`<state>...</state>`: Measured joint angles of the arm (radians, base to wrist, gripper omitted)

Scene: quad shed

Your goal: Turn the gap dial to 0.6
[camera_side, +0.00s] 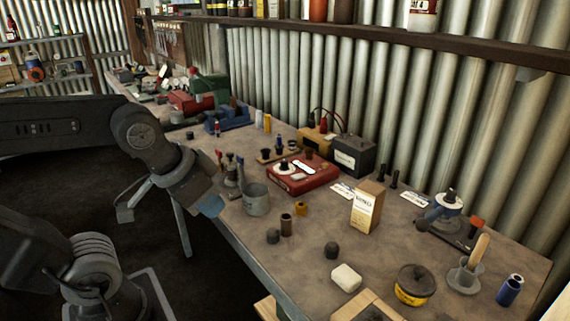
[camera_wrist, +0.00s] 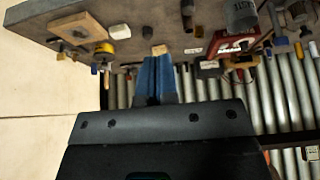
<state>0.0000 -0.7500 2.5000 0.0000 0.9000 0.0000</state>
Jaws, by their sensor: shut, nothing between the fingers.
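A red box (camera_side: 303,177) lies on the bench in the middle of the side view. On its top are a dark knob on a white disc (camera_side: 284,165), a white plate and another dark knob. I cannot read any dial marking, nor tell which knob is the gap dial. My gripper (camera_side: 211,207) is left of the box, by the bench's front edge, apart from it. In the wrist view its blue fingers (camera_wrist: 155,72) are together and empty. A red object (camera_wrist: 230,44), probably the same box, shows upside down to the right of the fingers.
A grey metal cup (camera_side: 256,200) and slim upright tools stand between my gripper and the red box. A paper carton (camera_side: 367,207) stands to its right, and a dark grey box (camera_side: 353,156) behind it. Small dark pots and a white block (camera_side: 346,278) lie nearer the front.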

